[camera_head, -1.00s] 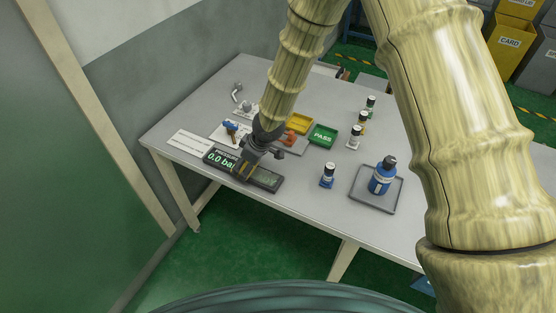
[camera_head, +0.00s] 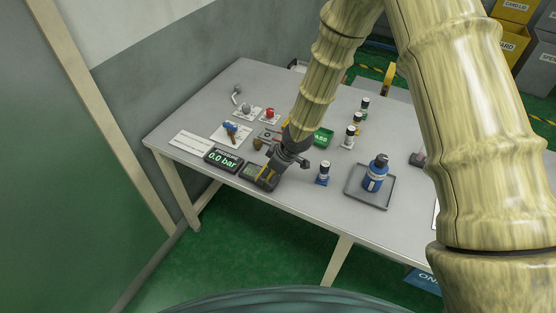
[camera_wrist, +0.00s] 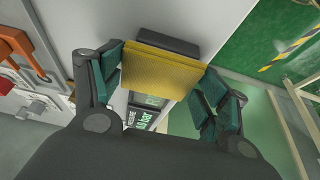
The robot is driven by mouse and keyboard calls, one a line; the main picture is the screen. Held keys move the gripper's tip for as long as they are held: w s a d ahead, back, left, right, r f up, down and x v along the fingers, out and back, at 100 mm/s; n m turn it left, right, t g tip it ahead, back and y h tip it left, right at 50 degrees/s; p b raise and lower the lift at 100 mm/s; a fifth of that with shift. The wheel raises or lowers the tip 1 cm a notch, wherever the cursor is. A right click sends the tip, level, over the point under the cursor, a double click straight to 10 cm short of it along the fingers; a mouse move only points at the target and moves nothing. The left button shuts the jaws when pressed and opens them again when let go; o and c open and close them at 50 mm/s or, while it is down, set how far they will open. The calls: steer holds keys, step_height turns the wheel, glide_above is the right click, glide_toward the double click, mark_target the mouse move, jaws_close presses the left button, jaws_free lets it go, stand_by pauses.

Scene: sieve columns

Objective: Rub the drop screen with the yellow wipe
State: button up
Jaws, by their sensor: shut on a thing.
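My gripper (camera_head: 270,174) is over the right part of the drop screen (camera_head: 250,171), a dark unit lying flat on the table. In the wrist view, my gripper (camera_wrist: 160,72) is shut on the yellow wipe (camera_wrist: 160,74), which spans between the two green-padded fingers. The dark end of the drop screen (camera_wrist: 168,36) shows beyond the wipe, and part of its green readout shows on the near side. The wipe hides the middle of the screen. Whether the wipe touches the screen cannot be told.
The pressure display (camera_head: 223,160), reading 0.0 bar, lies just left of the drop screen. A small blue-labelled bottle (camera_head: 323,173) stands close on the right. Beyond it a blue bottle (camera_head: 375,175) stands on a grey tray (camera_head: 356,199). A blue-handled valve (camera_head: 230,129) and a green PASS tray (camera_head: 324,137) lie behind.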

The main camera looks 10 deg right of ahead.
steer(key=shift+s+d, duration=0.45)
steer(key=shift+d, duration=0.2)
steer(key=p+v, duration=0.2)
steer(key=v, duration=0.1)
steer(key=shift+w+r, duration=0.1)
steer(key=shift+r, duration=0.1)
steer(key=r+p, duration=0.5)
steer(key=shift+a, duration=0.25)
